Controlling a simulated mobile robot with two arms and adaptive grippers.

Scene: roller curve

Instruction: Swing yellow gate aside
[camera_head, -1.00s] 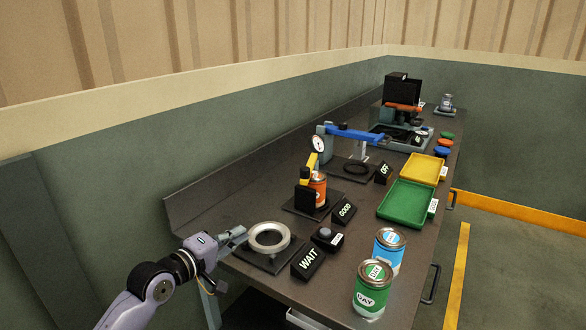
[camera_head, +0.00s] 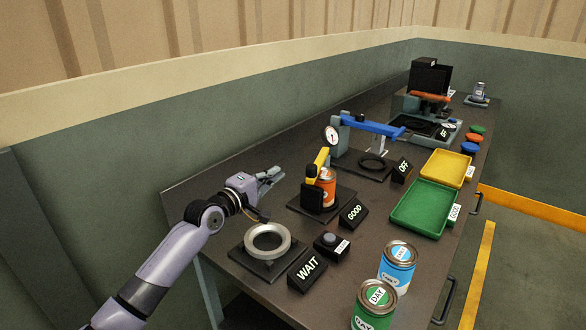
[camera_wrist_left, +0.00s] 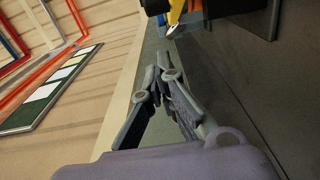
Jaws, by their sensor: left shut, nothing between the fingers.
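The yellow gate (camera_head: 321,159) is a short yellow bar on a black post, beside an orange can (camera_head: 327,184) on a black base plate (camera_head: 305,203). In the left wrist view a yellow part of the gate (camera_wrist_left: 176,17) shows at the top, ahead of the fingers and apart from them. My left gripper (camera_head: 277,174) is to the left of the gate, above the back of the bench, shut and empty. It also shows shut in the left wrist view (camera_wrist_left: 163,70). My right gripper is out of view.
Blue-white (camera_head: 397,264) and green (camera_head: 374,306) cans stand in front. A blue-armed press (camera_head: 372,127) with a gauge stands behind the gate. Green (camera_head: 424,207) and yellow (camera_head: 446,167) trays lie right.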

